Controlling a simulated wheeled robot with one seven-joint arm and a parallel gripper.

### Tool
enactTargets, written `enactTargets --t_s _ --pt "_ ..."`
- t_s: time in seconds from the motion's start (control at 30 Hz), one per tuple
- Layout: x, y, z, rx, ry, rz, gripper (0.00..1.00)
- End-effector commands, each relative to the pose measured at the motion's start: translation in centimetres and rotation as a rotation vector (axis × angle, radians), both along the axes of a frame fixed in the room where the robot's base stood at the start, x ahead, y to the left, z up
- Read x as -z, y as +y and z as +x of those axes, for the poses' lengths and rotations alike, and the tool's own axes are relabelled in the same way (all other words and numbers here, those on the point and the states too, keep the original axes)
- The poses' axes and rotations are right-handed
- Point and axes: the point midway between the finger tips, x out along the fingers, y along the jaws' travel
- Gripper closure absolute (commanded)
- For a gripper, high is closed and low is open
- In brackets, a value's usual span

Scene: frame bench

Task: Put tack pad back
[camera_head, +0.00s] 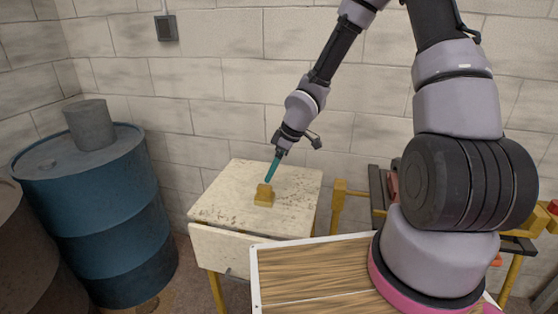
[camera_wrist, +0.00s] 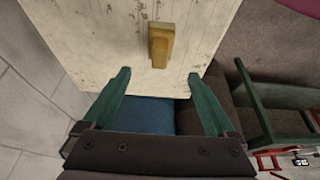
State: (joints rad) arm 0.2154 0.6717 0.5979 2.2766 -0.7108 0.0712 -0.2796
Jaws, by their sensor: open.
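The tack pad appears to be a small yellow block (camera_head: 264,197) lying on a worn white table (camera_head: 225,207). In the wrist view the yellow block (camera_wrist: 159,45) lies beyond my fingertips, roughly in line with the gap between them. My gripper (camera_head: 269,178) has teal fingers and hangs over the table close to the block. In the wrist view my gripper (camera_wrist: 158,76) has its fingers wide apart with nothing between them. In the head view I cannot tell the exact height of the fingertips above the block.
A blue drum (camera_head: 95,205) with a grey can (camera_head: 89,124) on top stands left of the table. A wood-topped board with a white rim (camera_head: 256,290) is in front. A yellow frame (camera_head: 338,205) stands at the right. A block wall is behind. The tabletop around the block is clear.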

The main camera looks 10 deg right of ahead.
Motion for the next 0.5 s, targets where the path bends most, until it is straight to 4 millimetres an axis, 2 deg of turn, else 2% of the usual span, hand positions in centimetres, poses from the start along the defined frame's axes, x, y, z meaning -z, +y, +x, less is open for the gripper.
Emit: enactTargets --t_s 0.17,0.27,0.37,0.5 --pt "-0.3 -0.2 0.0 0.004 -0.001 -0.004 0.09" --pt "-1.3 -1.2 0.3 0.038 -0.01 -0.031 0.09" --pt "-3.8 -3.5 0.9 0.127 -0.026 -0.09 0.09" --pt "-9.3 -7.8 1.0 0.334 -0.058 -0.173 0.09"
